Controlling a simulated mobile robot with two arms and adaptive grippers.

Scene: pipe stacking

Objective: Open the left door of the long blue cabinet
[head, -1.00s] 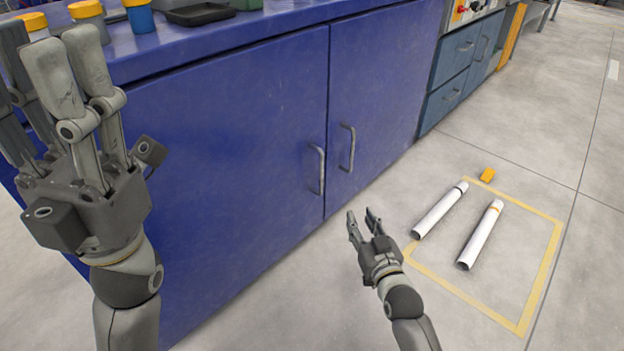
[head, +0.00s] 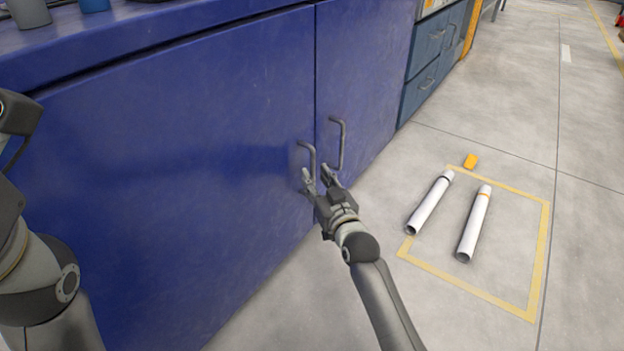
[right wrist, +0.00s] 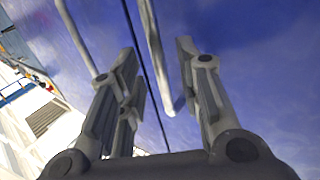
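The long blue cabinet's left door (head: 190,150) is closed, its edge flush at the seam with the right door (head: 365,70). The left door's grey bar handle (head: 311,155) stands near that seam. My right gripper (head: 318,177) is at the lower part of this handle, fingers open. In the right wrist view the handle (right wrist: 154,50) runs between the two spread fingers (right wrist: 158,52), and I see no clear grip on it. The right door's handle (head: 341,145) is just to the right; it also shows in the wrist view (right wrist: 76,35). My left gripper is out of view.
Two white pipes (head: 430,203) (head: 474,224) lie on the floor inside a yellow taped outline (head: 545,245), with a small orange block (head: 470,161) by its far edge. Cups (head: 28,12) stand on the cabinet top. The floor before the left door is mostly clear.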

